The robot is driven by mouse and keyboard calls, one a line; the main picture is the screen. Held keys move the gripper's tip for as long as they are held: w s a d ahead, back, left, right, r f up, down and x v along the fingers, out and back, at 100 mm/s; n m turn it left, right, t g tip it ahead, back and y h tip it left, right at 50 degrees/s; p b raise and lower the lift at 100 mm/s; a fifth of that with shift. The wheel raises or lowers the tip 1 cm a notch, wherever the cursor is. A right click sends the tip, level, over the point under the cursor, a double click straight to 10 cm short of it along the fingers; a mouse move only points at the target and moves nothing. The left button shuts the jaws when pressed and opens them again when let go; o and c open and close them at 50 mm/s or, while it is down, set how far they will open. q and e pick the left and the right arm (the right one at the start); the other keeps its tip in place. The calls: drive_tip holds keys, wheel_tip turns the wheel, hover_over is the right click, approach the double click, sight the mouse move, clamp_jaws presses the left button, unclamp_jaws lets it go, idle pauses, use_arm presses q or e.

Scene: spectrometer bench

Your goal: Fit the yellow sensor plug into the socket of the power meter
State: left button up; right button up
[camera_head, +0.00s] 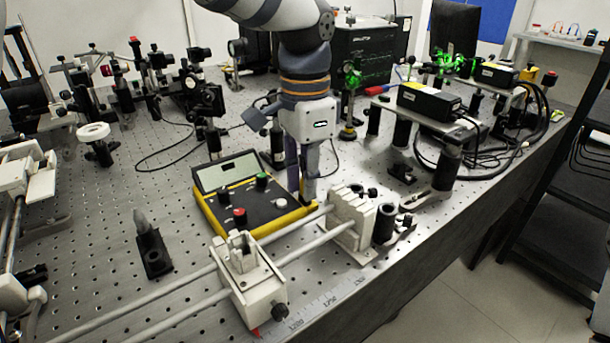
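The power meter (274,216) lies on the bench in the middle of the view. It has a yellow case, a dark top panel, a grey display and red, green and black knobs. My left gripper (308,192) points down from above, its fingertips low beside the meter's right edge. Its fingers appear close together, but I cannot tell whether they are shut or hold anything. I cannot make out the yellow sensor plug or the meter's socket; they may be hidden behind the fingers or the meter. My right gripper is not in view.
A rail assembly with white carriages (246,281) runs in front of the meter. A small black holder (153,252) stands to its left. A black box on posts (428,101) with loose cables stands at the right.

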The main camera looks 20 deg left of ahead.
use_arm(q)
drive_tip(key=shift+o, duration=0.9)
drive_tip(key=shift+f, duration=0.2)
drive_tip(key=shift+w+r, duration=0.1)
drive_tip(key=shift+r, duration=0.3)
wheel_tip(320, 180, up, 11)
drive_tip(key=shift+r, duration=0.2)
drive_tip(key=shift+f, duration=0.1)
